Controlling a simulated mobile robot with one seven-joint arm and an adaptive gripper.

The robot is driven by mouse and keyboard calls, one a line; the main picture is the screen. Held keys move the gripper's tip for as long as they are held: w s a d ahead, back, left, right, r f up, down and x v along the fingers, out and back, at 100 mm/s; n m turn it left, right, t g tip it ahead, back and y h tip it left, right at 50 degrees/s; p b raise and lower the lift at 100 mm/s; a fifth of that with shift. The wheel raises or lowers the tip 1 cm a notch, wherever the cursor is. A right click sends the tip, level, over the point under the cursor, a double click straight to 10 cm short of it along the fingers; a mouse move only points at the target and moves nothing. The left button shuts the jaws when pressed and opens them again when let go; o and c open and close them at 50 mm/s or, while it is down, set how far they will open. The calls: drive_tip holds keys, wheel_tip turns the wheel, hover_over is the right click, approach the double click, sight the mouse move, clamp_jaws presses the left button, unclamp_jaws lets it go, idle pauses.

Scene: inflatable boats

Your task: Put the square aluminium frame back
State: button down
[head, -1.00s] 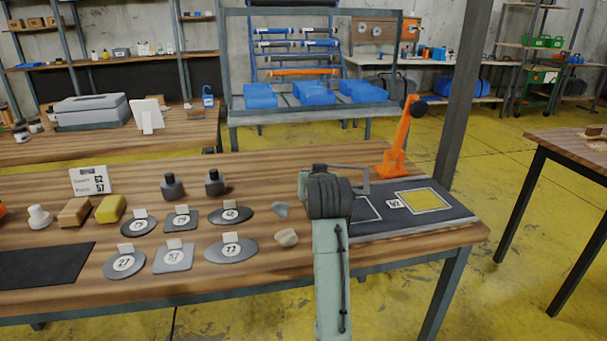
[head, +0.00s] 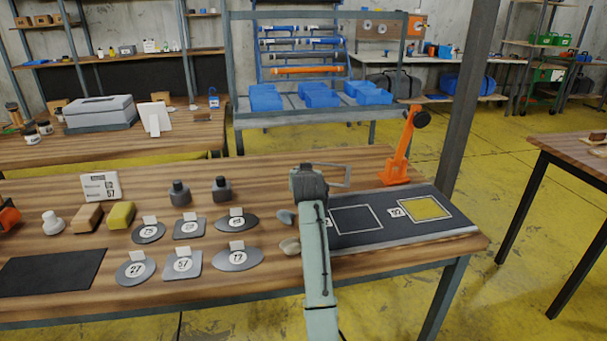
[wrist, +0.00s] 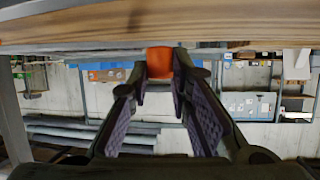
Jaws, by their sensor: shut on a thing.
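My gripper (head: 318,172) is held above the worktable, left of the orange stand (head: 397,160). On the dark mat (head: 385,236) below are a pale empty square outline (head: 357,220) and a yellow square (head: 425,208) with a pale border. In the wrist view my two fingers (wrist: 160,78) close in around something orange; I cannot tell whether it is between or behind them. The frame is not clear there.
Two stone-like lumps (head: 289,247) lie beside my arm. Several numbered grey plates (head: 183,264), two dark bottles (head: 221,189), a yellow block (head: 121,215) and a sign card (head: 100,187) stand to the left. A metal post (head: 466,100) rises behind the table's right end.

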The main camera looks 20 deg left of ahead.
drive_tip(key=shift+f, duration=0.2)
drive_tip(key=shift+f, duration=0.1)
drive_tip(key=shift+f, duration=0.25)
drive_tip(key=c, duration=1.5)
unclamp_jaws()
drive_tip(key=shift+o, duration=0.2)
drive_tip(key=shift+r, duration=0.35)
drive_tip(key=b+v, duration=0.2)
drive_tip(key=v, duration=1)
drive_tip(key=shift+b, duration=0.3)
